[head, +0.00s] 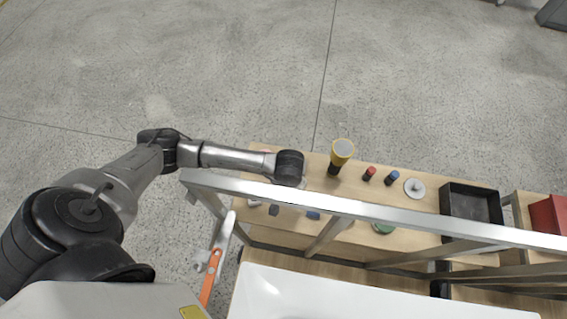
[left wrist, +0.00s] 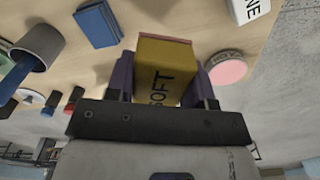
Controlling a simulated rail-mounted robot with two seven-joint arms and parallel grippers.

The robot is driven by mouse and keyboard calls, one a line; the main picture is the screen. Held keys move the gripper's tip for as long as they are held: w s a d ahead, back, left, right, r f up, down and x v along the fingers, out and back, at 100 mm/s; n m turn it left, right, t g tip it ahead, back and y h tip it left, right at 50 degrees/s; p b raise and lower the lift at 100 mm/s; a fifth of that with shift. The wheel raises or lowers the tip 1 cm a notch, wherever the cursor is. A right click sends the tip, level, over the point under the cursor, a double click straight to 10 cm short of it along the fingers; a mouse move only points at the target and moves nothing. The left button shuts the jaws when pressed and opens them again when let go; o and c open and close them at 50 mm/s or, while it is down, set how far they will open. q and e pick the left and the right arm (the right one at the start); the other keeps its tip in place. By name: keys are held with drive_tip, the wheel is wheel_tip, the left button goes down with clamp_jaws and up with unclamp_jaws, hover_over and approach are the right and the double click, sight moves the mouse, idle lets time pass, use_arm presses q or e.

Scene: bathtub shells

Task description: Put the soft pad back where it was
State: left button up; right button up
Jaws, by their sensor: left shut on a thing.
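The soft pad (left wrist: 163,70) is a yellow block with dark lettering "SOFT" in the left wrist view. My left gripper (left wrist: 163,88) is shut on it, with a dark purple finger on each side. The wooden bench (head: 420,215) lies beyond the pad in that view; I cannot tell the gap between them. In the head view my left wrist is over the bench's left end and hides the gripper and pad. My right gripper is not in view.
A metal rail (head: 400,219) crosses in front of the bench. A white tub shell (head: 330,292) is nearer. A blue block (left wrist: 97,24) lies nearby.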

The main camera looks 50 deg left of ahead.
use_arm(q)
drive_tip(key=f, duration=0.2)
drive_tip(key=s+f, duration=0.1)
drive_tip(key=f, duration=0.4)
drive_tip(key=shift+s+a+f+b, duration=0.15)
drive_tip(key=shift+s+a+b, duration=0.05)
drive_tip(key=shift+s+b, duration=0.15)
drive_tip(key=shift+f, duration=2.3)
drive_tip(key=shift+f+b, duration=0.1)
drive_tip(key=shift+b, duration=0.3)
drive_tip(key=o, duration=1)
drive_tip(key=shift+c, duration=0.2)
drive_tip(key=shift+r+p, duration=0.25)
drive_tip(key=shift+p, duration=0.05)
wheel_tip(320, 180, up, 11)
drive_tip(key=shift+w+f+p, duration=0.1)
drive_tip(key=shift+f+p, duration=0.1)
drive_tip(key=shift+p, duration=0.4)
drive_tip(key=shift+r, duration=0.6)
